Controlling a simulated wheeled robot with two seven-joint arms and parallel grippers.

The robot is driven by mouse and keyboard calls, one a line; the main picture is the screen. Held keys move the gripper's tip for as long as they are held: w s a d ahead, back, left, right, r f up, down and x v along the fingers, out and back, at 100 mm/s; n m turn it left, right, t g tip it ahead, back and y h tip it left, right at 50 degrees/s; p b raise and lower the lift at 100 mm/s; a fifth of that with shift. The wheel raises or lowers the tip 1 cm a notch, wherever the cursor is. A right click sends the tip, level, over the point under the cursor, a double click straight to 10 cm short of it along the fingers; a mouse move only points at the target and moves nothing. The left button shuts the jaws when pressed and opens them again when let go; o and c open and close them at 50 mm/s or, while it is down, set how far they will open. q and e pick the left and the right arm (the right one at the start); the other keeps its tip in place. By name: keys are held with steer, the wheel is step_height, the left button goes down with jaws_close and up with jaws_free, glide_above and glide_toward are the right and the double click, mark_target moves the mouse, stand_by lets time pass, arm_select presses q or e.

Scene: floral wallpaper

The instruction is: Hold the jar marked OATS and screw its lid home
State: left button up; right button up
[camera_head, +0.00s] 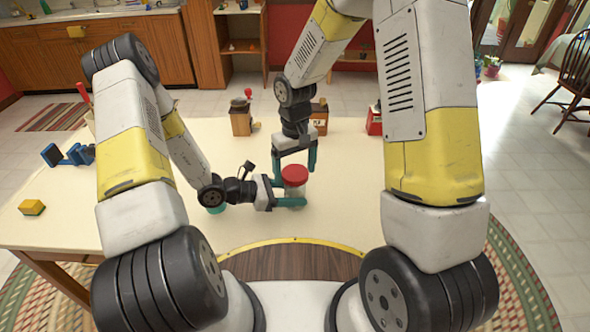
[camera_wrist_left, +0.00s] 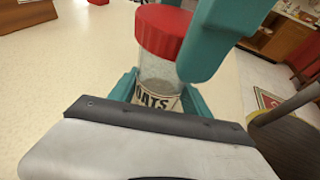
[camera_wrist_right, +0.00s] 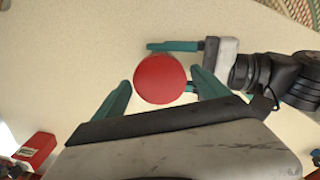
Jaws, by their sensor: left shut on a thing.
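The clear jar marked OATS (camera_wrist_left: 158,85) stands upright in the left wrist view, with its red lid (camera_wrist_left: 163,32) on its mouth. My left gripper (camera_head: 290,196) is shut on the jar's body from the left, below the lid. My right gripper (camera_wrist_right: 160,78) comes down from above. Its two teal fingers stand apart on either side of the red lid (camera_wrist_right: 160,80), with small gaps between them and it. One right finger hides part of the lid's side in the left wrist view. I cannot tell how far the lid is screwed down.
The pale table (camera_head: 350,200) is mostly clear around the jar. A grinder (camera_head: 240,118), a wooden box (camera_head: 320,117) and a red box (camera_head: 374,120) stand along its far edge. A blue object (camera_head: 66,155) and a yellow block (camera_head: 32,207) lie at the left.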

steer(key=c, duration=0.9)
steer(key=m, duration=1.2)
steer(key=shift+m, duration=0.4)
steer(key=o, duration=1)
steer(key=shift+o, duration=0.2)
